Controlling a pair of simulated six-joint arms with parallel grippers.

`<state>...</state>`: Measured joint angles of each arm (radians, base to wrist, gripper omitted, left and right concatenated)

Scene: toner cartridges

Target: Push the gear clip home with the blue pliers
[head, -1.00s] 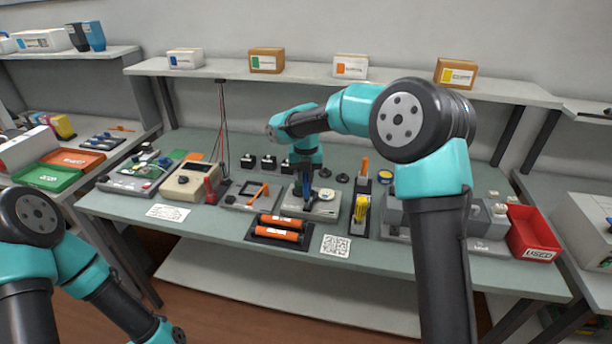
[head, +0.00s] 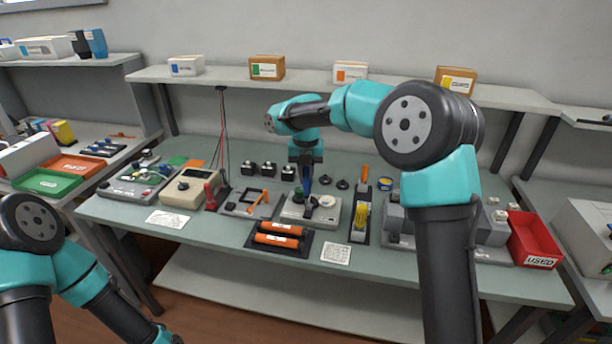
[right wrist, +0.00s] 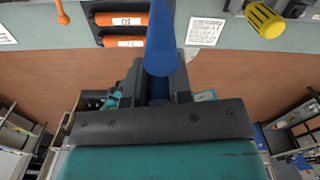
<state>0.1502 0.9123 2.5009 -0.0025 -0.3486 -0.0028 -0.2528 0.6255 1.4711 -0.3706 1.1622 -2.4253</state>
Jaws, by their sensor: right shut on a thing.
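My right gripper (head: 306,168) is shut on the blue pliers (head: 307,185) and holds them upright, pointing down over the grey fixture (head: 300,222). In the right wrist view the blue pliers (right wrist: 162,45) stand between the jaws of my right gripper (right wrist: 155,88). A round pale gear part (head: 327,201) sits on the fixture, just right of the pliers. The gear clip is too small or hidden to make out, and I cannot tell whether the pliers' tips touch anything. My left arm enters at lower left; its gripper is outside the picture.
Orange rollers (head: 278,235) lie in a black tray in front of the fixture. A beige meter (head: 189,188) and an orange-handled tool (head: 260,199) are on the left. A red bin (head: 534,240) is at far right.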

